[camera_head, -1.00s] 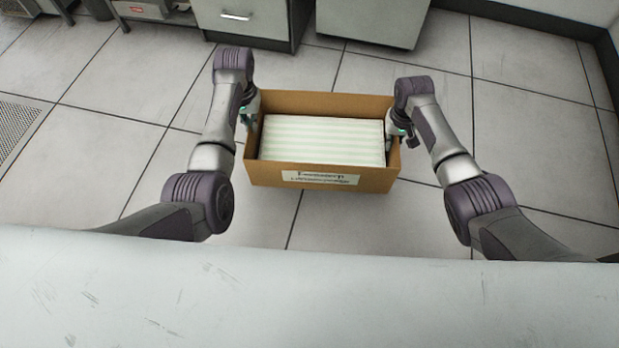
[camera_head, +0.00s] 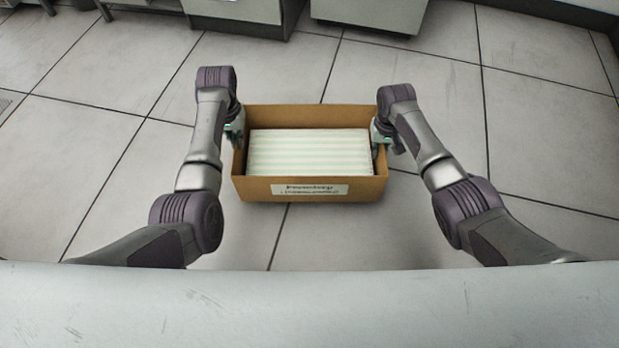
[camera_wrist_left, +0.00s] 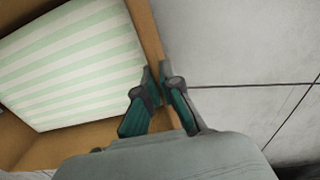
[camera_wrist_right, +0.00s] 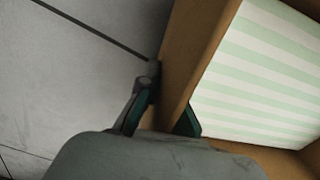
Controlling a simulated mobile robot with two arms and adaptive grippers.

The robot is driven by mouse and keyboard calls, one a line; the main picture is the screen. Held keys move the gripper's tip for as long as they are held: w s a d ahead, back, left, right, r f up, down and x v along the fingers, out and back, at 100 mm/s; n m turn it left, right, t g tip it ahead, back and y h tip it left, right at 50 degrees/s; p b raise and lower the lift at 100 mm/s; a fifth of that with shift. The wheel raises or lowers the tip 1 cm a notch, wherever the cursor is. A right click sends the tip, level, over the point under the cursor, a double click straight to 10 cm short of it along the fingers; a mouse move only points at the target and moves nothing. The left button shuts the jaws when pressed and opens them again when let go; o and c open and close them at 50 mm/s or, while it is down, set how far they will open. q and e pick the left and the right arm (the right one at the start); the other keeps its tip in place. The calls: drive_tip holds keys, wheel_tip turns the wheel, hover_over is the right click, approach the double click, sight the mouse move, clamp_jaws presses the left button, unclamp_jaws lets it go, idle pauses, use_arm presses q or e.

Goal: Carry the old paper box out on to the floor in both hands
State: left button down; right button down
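The old paper box (camera_head: 258,189) is an open brown cardboard box with a white label on its near side. Green-and-white striped paper (camera_head: 310,152) fills it. My left gripper (camera_head: 237,130) is at the box's left side; in the left wrist view its fingers (camera_wrist_left: 160,88) straddle the box wall (camera_wrist_left: 150,35) and close on it. My right gripper (camera_head: 380,138) is at the right side; in the right wrist view one finger is outside the wall (camera_wrist_right: 183,75) and one inside, partly hidden by the wall. The box looks level between both arms; its height above the floor is unclear.
Grey tiled floor (camera_head: 90,140) lies open around the box. Grey cabinets (camera_head: 240,12) stand at the back, with another low unit (camera_head: 370,15) to their right. A pale surface (camera_head: 310,305) spans the bottom of the head view.

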use_arm(q)
drive_tip(key=shift+w+r, duration=0.1)
drive_tip(key=shift+r, duration=0.1)
use_arm(e)
drive_tip(key=shift+w+r, duration=0.1)
drive_tip(key=shift+r, duration=0.1)
use_arm(q)
drive_tip(key=shift+f, duration=0.2)
use_arm(e)
drive_tip(key=shift+f, duration=0.2)
